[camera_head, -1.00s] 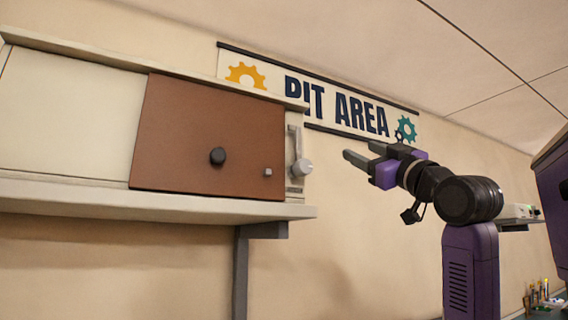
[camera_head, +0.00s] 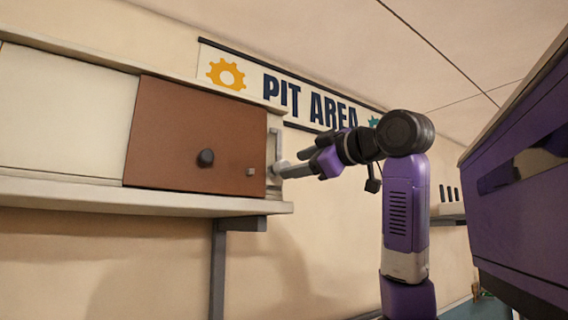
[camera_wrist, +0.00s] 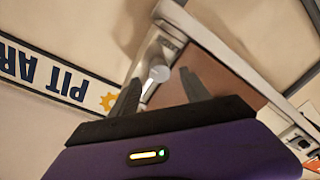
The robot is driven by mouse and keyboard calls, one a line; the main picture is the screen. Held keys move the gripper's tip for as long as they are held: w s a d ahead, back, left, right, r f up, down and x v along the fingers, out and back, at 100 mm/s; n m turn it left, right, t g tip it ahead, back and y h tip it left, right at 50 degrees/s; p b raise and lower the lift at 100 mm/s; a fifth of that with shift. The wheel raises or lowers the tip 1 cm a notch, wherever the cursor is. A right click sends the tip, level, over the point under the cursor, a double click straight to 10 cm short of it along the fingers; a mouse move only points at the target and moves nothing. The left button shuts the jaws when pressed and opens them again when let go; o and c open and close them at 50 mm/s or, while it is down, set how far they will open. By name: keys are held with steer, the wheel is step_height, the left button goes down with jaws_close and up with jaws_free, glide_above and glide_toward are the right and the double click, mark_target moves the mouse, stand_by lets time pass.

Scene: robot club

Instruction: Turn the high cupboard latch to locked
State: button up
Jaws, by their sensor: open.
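The latch (camera_head: 273,150) is a pale metal plate on the frame at the right end of the high cupboard, beside the brown door (camera_head: 168,140). Its round grey knob (camera_wrist: 160,73) shows in the wrist view, on an arm slanting down from it. My gripper (camera_head: 291,163) is at the latch in the head view, its fingers pointing left at the knob and partly covering it. In the wrist view the open fingers (camera_wrist: 158,82) stand on either side of the knob. I cannot tell whether they touch it.
The brown door has a dark round knob (camera_head: 205,157) and a small grey square piece (camera_head: 250,171). A pale shelf ledge (camera_head: 130,200) runs below the cupboard on a grey bracket (camera_head: 218,265). The PIT AREA sign (camera_head: 290,95) is on the wall above right.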

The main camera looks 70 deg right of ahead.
mark_target(286, 165)
steer(key=shift+p+x, duration=0.75)
steer(key=shift+x, duration=1.7)
jaws_close()
steer(key=shift+r, duration=0.1)
